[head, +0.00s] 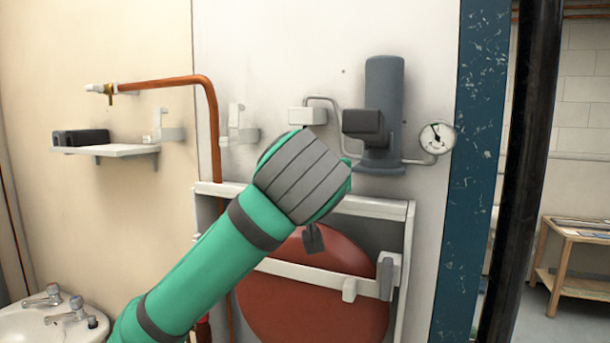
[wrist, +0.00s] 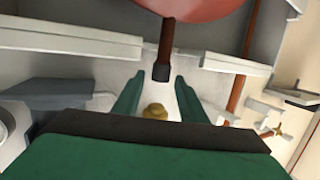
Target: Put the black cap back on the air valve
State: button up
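The red round vessel (head: 315,300) sits low on the wall, partly hidden by my arm. It also shows at the top of the wrist view (wrist: 190,8). A dark stem with a black end (wrist: 161,72) stands out from the vessel, just beyond my fingertips; it shows in the head view below my gripper (head: 313,239). I cannot tell whether the black end is the cap or the bare valve. My gripper (wrist: 158,88) has its two green fingers apart. A small brass piece (wrist: 155,110) shows between them; I cannot tell whether they touch it.
A white frame (head: 408,215) surrounds the vessel, with a white bar across its front. Above are a grey cylinder (head: 384,100) and a round gauge (head: 437,137). A copper pipe (head: 211,130) runs down at left. A black box (head: 80,137) lies on a small shelf (head: 118,150).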

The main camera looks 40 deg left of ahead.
jog(key=shift+s, duration=0.1)
jog(key=v, duration=1)
jog(key=shift+s+d, duration=0.2)
jog(key=shift+d, duration=0.05)
jog(key=shift+r, duration=0.1)
